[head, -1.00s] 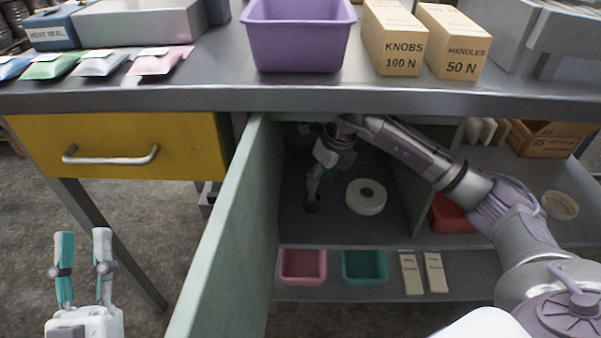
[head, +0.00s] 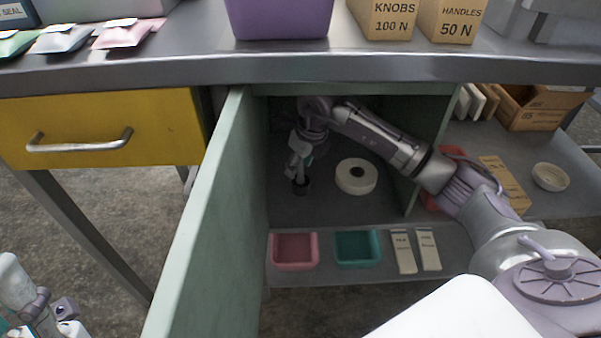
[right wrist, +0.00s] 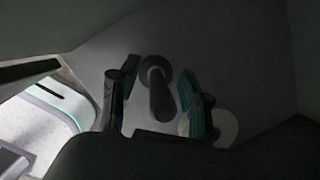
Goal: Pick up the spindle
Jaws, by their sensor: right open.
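The spindle (right wrist: 161,92) is a dark upright cylinder on a round base, seen from above in the right wrist view. In the head view it is a small dark shape (head: 302,188) on the cabinet floor, mostly hidden by my gripper. My right gripper (head: 300,176) is inside the cabinet, pointing down over it. In the right wrist view its open fingers (right wrist: 158,108) stand on either side of the spindle, with gaps visible. Part of my left arm shows at the lower left edge of the head view; its fingers cannot be made out clearly.
A white roll (head: 356,177) lies right of the spindle. The open green door (head: 205,215) stands to the left, and a cabinet wall (head: 432,150) to the right. Pink (head: 295,252) and teal (head: 357,250) bins sit on the shelf below. The worktop (head: 290,68) is overhead.

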